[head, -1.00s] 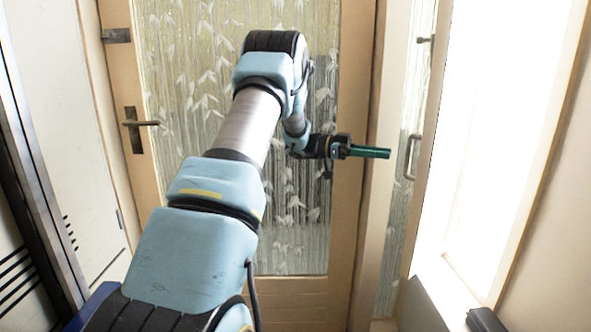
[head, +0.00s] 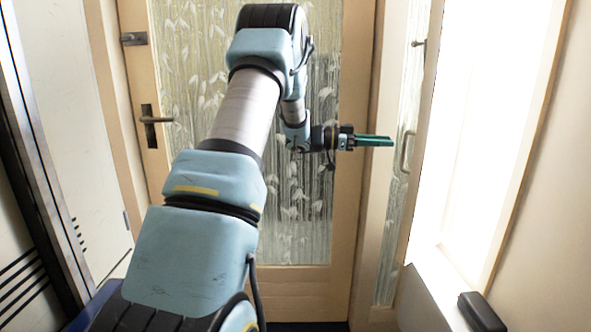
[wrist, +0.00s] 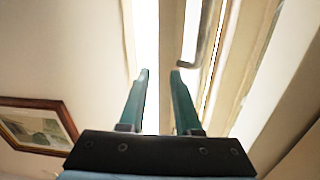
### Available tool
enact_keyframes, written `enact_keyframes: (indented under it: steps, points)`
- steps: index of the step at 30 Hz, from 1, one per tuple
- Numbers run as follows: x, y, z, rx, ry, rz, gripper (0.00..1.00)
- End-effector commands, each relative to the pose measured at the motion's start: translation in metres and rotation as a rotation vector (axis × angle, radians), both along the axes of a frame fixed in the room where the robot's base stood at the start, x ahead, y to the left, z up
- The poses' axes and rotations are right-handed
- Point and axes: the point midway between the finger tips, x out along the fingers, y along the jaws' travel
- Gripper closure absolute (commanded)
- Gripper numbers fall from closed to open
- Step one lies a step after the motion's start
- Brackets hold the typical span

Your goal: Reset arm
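My gripper (head: 375,141) is held out to the right at the end of my bent arm, in front of the door frame in the head view. Its two green fingers (wrist: 158,98) show in the wrist view with a clear gap between them. Nothing is between the fingers.
A wooden door with patterned glass (head: 300,215) stands ahead, with a lever handle (head: 152,119) on its left. A narrow glazed panel with a pull handle (head: 407,152) and a bright window (head: 490,130) are at right. A dark box (head: 482,312) lies on the sill. A framed picture (wrist: 38,127) hangs on a wall in the wrist view.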

Motion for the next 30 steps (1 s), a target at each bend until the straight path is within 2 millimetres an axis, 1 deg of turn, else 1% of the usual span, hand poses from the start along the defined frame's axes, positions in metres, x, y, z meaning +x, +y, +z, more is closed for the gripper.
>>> enact_keyframes:
  steps: [1,5,8,11,12,14,15,17,18,20,21,22,23,24,25,26,27,29,30]
  points:
    - [0.007,0.003,0.006,0.006,-0.009,0.060,0.68]
    - [0.030,0.015,0.017,0.035,-0.027,0.245,0.68]
    - [0.048,0.033,0.023,0.078,-0.030,0.422,0.68]
    - [0.065,0.068,0.026,0.156,-0.007,0.646,0.68]
    - [0.068,0.087,0.024,0.202,0.015,0.747,0.68]
    - [0.066,0.120,0.017,0.281,0.060,0.890,0.68]
    - [0.060,0.142,0.011,0.341,0.101,0.977,0.68]
    - [0.044,0.175,-0.001,0.436,0.176,1.095,0.68]
    - [0.028,0.197,-0.011,0.504,0.233,1.163,0.68]
    - [-0.001,0.226,-0.026,0.607,0.330,1.246,0.68]
    - [-0.024,0.243,-0.035,0.671,0.399,1.288,0.68]
    - [-0.042,0.254,-0.042,0.718,0.451,1.313,0.68]
    - [-0.061,0.263,-0.049,0.764,0.504,1.333,0.68]
    - [-0.086,0.274,-0.057,0.822,0.574,1.351,0.68]
    - [-0.106,0.281,-0.062,0.862,0.627,1.360,0.68]
    - [-0.125,0.286,-0.067,0.899,0.680,1.366,0.68]
    - [-0.149,0.292,-0.072,0.945,0.745,1.368,0.68]
    - [-0.182,0.297,-0.078,1.003,0.836,1.362,0.68]
    - [-0.202,0.299,-0.081,1.034,0.889,1.354,0.68]
